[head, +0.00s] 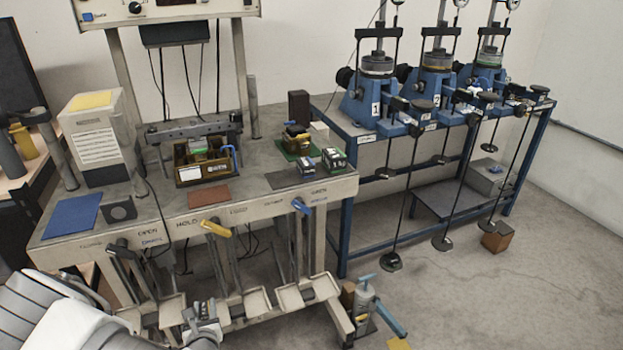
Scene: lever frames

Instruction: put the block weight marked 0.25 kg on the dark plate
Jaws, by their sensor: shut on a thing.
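My gripper (203,318) is low at the bottom left, in front of the bench, at the end of my white arm. It is shut on a small block (207,308) that is mostly hidden; no mark on it can be read.
The bench (160,225) also bears a brown plate (208,195), a blue plate (72,214), a green plate (288,146) with blocks, and a tray (203,173) of blocks. Levers with yellow (216,228) and blue (301,206) handles jut from its front. Blue lever frames (375,112) stand at right.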

